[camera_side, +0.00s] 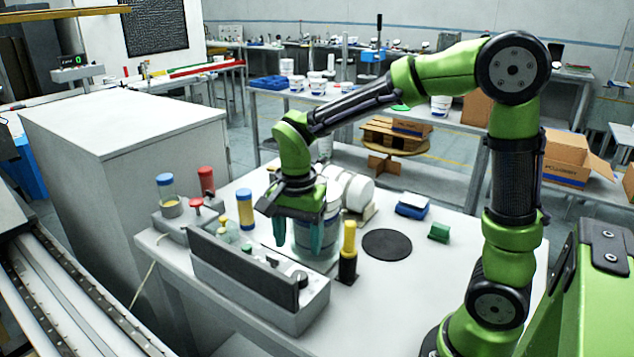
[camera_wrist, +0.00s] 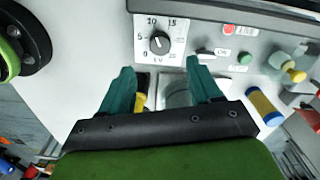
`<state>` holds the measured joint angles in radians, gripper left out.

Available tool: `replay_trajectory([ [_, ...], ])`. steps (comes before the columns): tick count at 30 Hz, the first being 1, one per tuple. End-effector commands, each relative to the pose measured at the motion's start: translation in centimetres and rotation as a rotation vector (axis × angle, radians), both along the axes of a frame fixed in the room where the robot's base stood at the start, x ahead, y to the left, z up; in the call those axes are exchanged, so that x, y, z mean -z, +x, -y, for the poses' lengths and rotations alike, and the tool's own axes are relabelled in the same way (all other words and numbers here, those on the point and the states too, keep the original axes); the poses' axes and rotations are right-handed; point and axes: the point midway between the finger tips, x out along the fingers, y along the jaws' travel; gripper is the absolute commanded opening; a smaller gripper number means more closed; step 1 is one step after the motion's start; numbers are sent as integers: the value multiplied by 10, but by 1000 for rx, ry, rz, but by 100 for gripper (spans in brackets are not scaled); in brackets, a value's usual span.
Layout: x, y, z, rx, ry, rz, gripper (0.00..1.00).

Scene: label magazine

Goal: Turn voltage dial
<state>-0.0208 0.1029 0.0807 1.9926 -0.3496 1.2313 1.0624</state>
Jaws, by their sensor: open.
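The voltage dial is a black round knob (camera_wrist: 159,43) on a white scale plate (camera_wrist: 178,30) with numbers around it. In the side view the dial (camera_side: 302,279) sits at the right end of a long grey control box (camera_side: 240,290). I cannot read its setting surely. My gripper (camera_wrist: 160,72) has two teal fingers, spread apart with nothing held. In the wrist view the dial lies beyond the fingertips, roughly centred between them. In the side view my gripper (camera_side: 297,236) points down above and behind the box, apart from the dial.
A yellow-and-black cylinder (camera_side: 348,252) stands right of the box. A clear jar (camera_side: 318,258) is behind the fingers. A green button (camera_wrist: 246,58) and a small switch (camera_wrist: 204,52) sit beside the dial. A black disc (camera_side: 387,244) lies flat on the table.

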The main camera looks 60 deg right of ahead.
Motion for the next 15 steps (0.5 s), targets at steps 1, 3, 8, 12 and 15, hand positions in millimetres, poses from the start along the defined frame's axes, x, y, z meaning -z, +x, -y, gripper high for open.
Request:
replay_trajectory([
  [1,13,-1,0,0,-1,-7,63],
  [3,28,-1,0,0,0,-6,63],
  [8,57,-1,0,0,1,-4,63],
  [12,74,0,0,0,-1,-3,63],
  [15,80,0,0,0,0,-1,63],
])
